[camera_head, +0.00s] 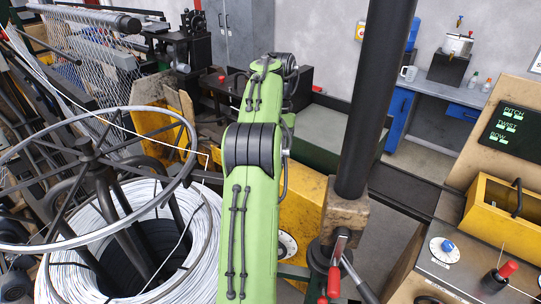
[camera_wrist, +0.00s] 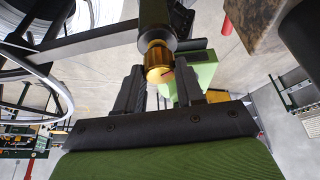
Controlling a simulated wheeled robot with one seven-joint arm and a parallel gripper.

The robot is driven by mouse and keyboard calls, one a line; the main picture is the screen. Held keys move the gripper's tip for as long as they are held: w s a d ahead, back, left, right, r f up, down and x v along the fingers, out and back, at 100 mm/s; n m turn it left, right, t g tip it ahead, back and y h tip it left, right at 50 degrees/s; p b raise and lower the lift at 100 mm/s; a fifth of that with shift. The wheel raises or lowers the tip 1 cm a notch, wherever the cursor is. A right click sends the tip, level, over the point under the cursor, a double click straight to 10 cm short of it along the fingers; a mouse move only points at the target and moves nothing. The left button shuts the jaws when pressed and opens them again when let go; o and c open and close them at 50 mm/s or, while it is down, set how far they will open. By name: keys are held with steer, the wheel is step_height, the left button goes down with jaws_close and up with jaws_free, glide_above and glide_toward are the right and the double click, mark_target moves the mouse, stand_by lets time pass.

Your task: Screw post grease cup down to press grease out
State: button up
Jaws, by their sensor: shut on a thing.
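The grease cup (camera_wrist: 159,58) is a brass, ribbed cap. In the wrist view it sits at the end of a dark round post part (camera_wrist: 156,14). My gripper (camera_wrist: 160,74) has its two black fingers on either side of the cup and is shut on it. A small red mark shows on the cup's face. In the head view my green arm reaches away from me and hides the gripper and the cup.
A large wire coil (camera_head: 194,274) under a metal ring stands left of my arm. A thick black column (camera_head: 373,105) on a worn block (camera_head: 343,213) rises close to the right, with red-handled levers (camera_head: 334,282) below. A control console (camera_head: 452,275) stands at far right.

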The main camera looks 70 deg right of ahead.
steer(key=shift+m, duration=0.3)
steer(key=o, duration=1)
